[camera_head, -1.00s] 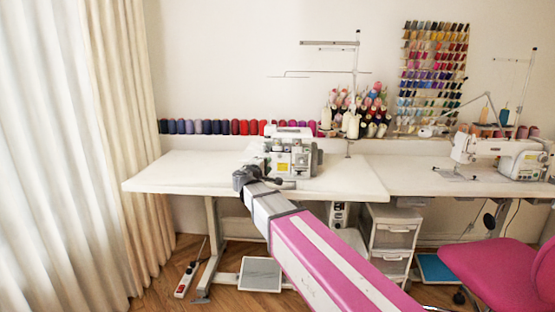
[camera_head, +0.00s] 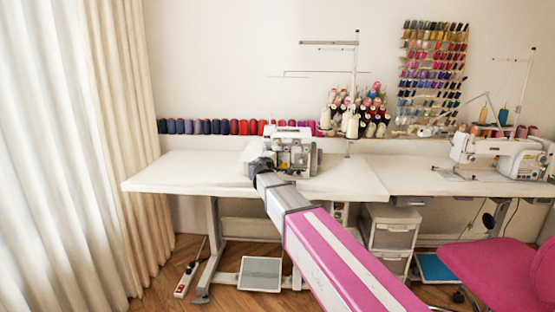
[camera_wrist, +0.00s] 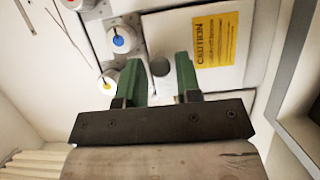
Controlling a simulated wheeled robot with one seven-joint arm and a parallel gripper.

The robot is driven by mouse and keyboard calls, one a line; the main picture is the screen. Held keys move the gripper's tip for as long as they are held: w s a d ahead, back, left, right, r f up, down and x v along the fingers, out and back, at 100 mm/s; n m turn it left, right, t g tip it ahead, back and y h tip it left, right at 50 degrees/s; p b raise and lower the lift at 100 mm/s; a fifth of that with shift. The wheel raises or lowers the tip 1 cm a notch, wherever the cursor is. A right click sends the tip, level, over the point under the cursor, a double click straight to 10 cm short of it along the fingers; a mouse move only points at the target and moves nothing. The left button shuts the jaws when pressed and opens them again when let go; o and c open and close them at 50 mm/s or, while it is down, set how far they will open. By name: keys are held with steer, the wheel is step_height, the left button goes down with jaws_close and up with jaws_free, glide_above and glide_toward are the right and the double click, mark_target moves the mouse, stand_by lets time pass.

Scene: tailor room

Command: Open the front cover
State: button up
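The white sewing machine (camera_head: 305,158) stands on the table, partly hidden behind my arm in the head view. In the wrist view its pale front cover (camera_wrist: 212,76) fills the upper middle, with a yellow CAUTION label (camera_wrist: 214,39) on it. My gripper (camera_wrist: 159,60) has two green fingers spread apart over the cover's left part, with a grey round spot between them. Nothing is seen held. I cannot tell whether the fingertips touch the cover. In the head view my gripper's end is hidden by the wrist and the machine.
A blue-marked dial (camera_wrist: 122,39) and a yellow-marked dial (camera_wrist: 108,80) sit left of the fingers. The white table (camera_head: 190,172) is clear left of the machine. A second sewing machine (camera_head: 495,155) stands at right. A pink chair (camera_head: 500,275) is at lower right.

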jaws_close()
steer(key=shift+s, duration=0.1)
